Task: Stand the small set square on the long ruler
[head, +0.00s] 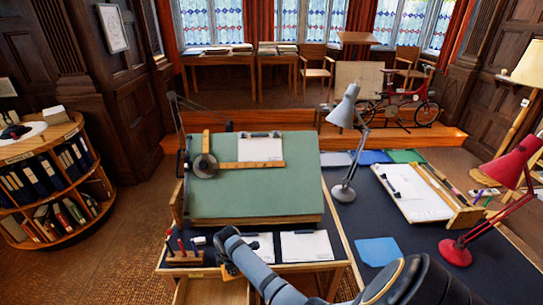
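A long wooden ruler (252,165) lies across the green drafting board. It joins a dark round drafting head (205,166), and a shorter wooden arm (206,142) runs up from the same head. I cannot make out a small set square with certainty. A small orange-brown piece (231,269) shows beside the end of my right arm at the desk's front, but its shape is too small to tell. My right arm comes in from the lower right, and its dark end (225,240) is below the board. Its fingers cannot be made out. My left gripper is out of view.
The green board (300,180) is tilted on a wooden desk with papers (306,246) and a pen stand (182,252) in front. A grey lamp (345,125) stands close to the board's right side. A red lamp (455,250) and blue sheet (378,251) are farther right.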

